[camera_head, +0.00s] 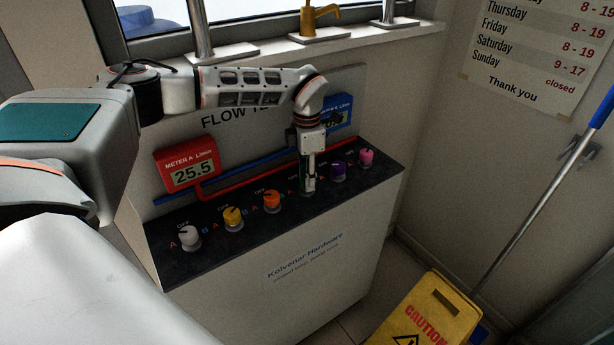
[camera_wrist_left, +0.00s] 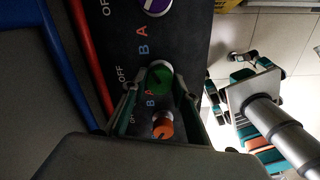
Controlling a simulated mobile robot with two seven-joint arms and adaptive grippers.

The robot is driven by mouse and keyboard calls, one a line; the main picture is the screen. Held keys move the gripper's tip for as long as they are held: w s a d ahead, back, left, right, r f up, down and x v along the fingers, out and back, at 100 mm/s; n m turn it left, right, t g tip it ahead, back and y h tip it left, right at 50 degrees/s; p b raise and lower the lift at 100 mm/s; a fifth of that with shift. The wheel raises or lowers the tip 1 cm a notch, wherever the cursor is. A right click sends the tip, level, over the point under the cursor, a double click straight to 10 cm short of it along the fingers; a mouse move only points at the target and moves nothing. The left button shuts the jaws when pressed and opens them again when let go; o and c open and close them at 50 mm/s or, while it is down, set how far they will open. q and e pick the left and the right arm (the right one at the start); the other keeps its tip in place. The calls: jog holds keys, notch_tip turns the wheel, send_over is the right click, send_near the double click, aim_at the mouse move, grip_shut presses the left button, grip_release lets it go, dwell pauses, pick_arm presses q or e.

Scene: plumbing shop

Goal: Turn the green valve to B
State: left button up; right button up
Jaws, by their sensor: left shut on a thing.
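The green valve (camera_wrist_left: 159,79) is a round green knob on the dark panel top. In the left wrist view it sits between my left gripper's two fingers (camera_wrist_left: 161,95), which are closed around it. In the head view my left gripper (camera_head: 309,187) points straight down at the panel, between the orange and purple knobs, and mostly hides the green valve. Red A and blue B letters show near the knob in the wrist view. I cannot tell which mark the knob points to. My right gripper does not show.
An orange knob (camera_head: 272,200) and a purple knob (camera_head: 338,171) flank the gripper closely. White, yellow and pink knobs share the panel (camera_head: 215,261). The red meter A (camera_head: 188,168) reads 25.5; blue meter B (camera_head: 338,112) is partly hidden. A yellow caution sign (camera_head: 437,312) stands right.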

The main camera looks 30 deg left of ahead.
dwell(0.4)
pick_arm(q)
jog(key=o, duration=1.1)
notch_tip(320, 180, up, 12)
